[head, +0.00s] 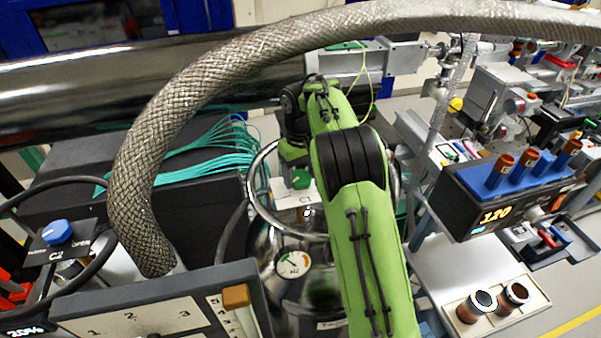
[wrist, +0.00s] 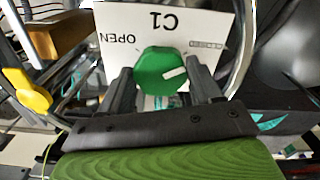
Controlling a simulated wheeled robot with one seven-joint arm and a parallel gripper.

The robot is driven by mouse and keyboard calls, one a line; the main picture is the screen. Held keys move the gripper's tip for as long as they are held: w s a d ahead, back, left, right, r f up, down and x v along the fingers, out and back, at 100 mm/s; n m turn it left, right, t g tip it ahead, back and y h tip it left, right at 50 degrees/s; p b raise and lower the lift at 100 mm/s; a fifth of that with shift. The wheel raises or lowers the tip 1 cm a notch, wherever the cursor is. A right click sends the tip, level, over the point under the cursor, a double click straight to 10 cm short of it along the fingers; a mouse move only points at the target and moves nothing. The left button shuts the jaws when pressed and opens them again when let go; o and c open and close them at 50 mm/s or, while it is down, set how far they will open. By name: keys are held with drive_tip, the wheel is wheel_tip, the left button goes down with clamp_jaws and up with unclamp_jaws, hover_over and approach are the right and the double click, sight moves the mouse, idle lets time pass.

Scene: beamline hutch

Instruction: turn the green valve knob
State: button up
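The green valve knob (wrist: 160,72) sits on a white plate (wrist: 205,22) marked C1, which appears upside down in the wrist view. The knob's white mark points right, away from the word OPEN at left and toward the side with a small unreadable label. In the head view the knob (head: 300,179) shows just below my arm's end, on the plate (head: 290,196). My gripper (wrist: 161,68) is open, with one dark finger on each side of the knob. Small gaps seem to show between fingers and knob; contact cannot be told for sure. The fingers are hardly visible in the head view.
A metal ring (head: 254,200) surrounds the C1 plate above a shiny vessel with a gauge (head: 293,263). A thick braided hose (head: 150,150) arches over at left. A blue knob (head: 57,232) on a C2 plate stands far left. A yellow part (wrist: 28,92) shows in the wrist view.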

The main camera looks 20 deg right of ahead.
drive_tip(key=shift+c, duration=1.2)
drive_tip(key=shift+n, duration=0.3)
drive_tip(key=n, duration=0.5)
drive_tip(key=shift+d, duration=0.1)
drive_tip(key=n, duration=0.5)
drive_tip(key=shift+w+n, duration=0.1)
drive_tip(key=shift+n, duration=0.3)
drive_tip(key=n, duration=0.6)
drive_tip(key=shift+w+b, duration=0.1)
drive_tip(key=shift+b, duration=0.2)
drive_tip(key=n, duration=0.6)
